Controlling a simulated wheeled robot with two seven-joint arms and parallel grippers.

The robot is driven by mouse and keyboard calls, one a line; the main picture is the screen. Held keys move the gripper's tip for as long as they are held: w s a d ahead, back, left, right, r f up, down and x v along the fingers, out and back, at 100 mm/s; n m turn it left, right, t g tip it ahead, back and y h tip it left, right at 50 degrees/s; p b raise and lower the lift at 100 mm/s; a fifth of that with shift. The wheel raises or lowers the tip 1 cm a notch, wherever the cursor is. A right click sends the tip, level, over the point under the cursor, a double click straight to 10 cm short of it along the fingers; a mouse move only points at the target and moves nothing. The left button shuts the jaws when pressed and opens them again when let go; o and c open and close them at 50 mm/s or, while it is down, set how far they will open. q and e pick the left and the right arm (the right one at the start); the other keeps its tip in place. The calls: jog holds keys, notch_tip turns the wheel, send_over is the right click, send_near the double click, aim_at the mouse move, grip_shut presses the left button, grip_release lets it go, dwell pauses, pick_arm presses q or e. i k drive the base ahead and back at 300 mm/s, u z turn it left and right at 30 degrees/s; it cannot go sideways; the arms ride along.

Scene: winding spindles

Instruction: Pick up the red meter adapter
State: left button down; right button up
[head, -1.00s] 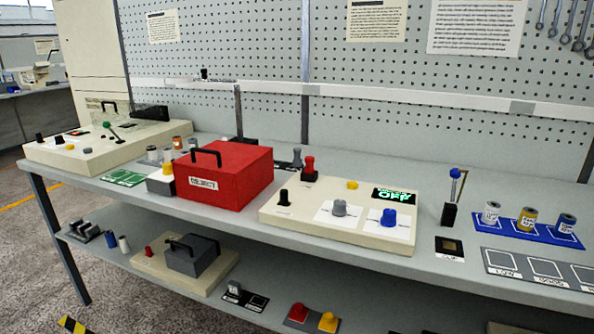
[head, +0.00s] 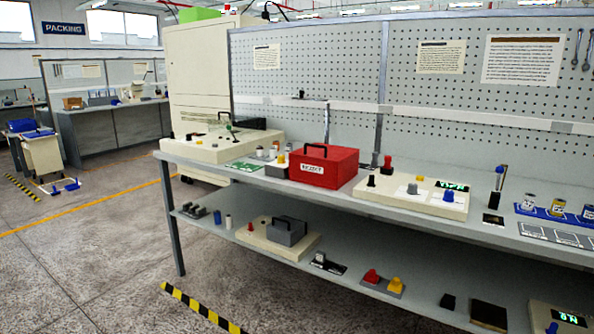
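Several small red pieces are in the head view, and I cannot tell for certain which is the meter adapter. One red piece (head: 372,275) is on a grey holder beside a yellow piece (head: 396,284) on the lower shelf. A smaller red piece (head: 250,227) is on the cream board at the left of that shelf. Another red-topped piece (head: 387,160) stands on the bench top behind the cream panel. Neither of my grippers is in view.
The bench top (head: 330,203) carries a red reject box (head: 322,168), a cream control panel (head: 412,198) and a blue tray (head: 553,215) with several spools. The lower shelf (head: 335,250) holds a grey handled box (head: 286,231). Open floor (head: 90,260) lies at left, with a striped strip (head: 200,308).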

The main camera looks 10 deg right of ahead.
aim_at(388, 158)
jog(key=u, duration=0.75)
jog(key=i, duration=1.7)
jog(key=z, duration=0.65)
